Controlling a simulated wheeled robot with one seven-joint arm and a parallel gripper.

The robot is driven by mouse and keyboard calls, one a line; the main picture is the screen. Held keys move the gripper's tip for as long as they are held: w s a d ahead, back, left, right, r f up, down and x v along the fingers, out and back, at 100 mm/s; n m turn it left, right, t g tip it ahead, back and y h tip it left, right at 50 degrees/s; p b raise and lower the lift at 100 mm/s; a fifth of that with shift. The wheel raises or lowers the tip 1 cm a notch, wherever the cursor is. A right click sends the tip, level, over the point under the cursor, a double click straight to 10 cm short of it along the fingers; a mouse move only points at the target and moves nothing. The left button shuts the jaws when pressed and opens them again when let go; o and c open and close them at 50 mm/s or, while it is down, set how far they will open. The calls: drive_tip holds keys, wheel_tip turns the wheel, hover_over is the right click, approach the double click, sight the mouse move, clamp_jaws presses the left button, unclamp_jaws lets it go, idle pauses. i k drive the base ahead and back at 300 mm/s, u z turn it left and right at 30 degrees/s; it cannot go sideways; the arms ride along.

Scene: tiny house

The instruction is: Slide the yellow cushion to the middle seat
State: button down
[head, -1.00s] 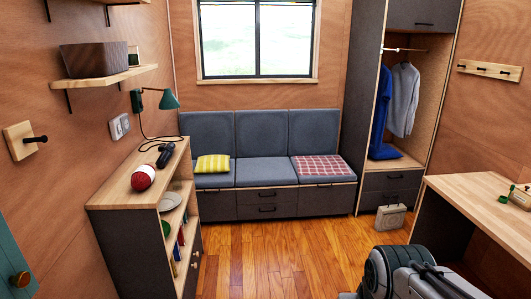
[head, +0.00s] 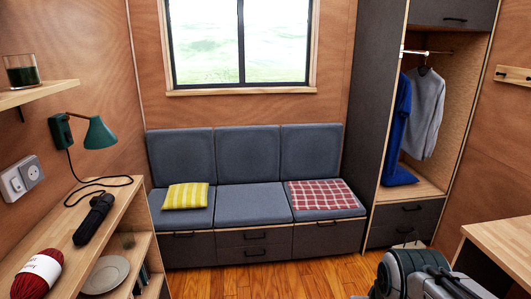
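The yellow striped cushion (head: 187,196) lies flat on the left seat of the grey bench (head: 253,203) under the window. The middle seat is bare. A red and white checked cushion (head: 321,194) lies on the right seat. Part of my own arm shows at the bottom right, in front of the bench and well apart from it. My gripper is not in view.
A shelf unit (head: 120,226) at the left bears a red yarn ball (head: 38,274) and a dark folded umbrella (head: 94,220). An open wardrobe (head: 411,222) stands right of the bench. A desk (head: 498,238) edge juts in at right. Wooden floor before the bench is clear.

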sight(190, 195)
drive_tip(key=u, duration=0.15)
drive_tip(key=i, duration=1.6)
drive_tip(key=u, duration=1.05)
drive_tip(key=i, duration=1.7)
drive_tip(key=u, duration=0.75)
drive_tip(key=i, duration=0.4)
drive_tip(key=u, duration=0.2)
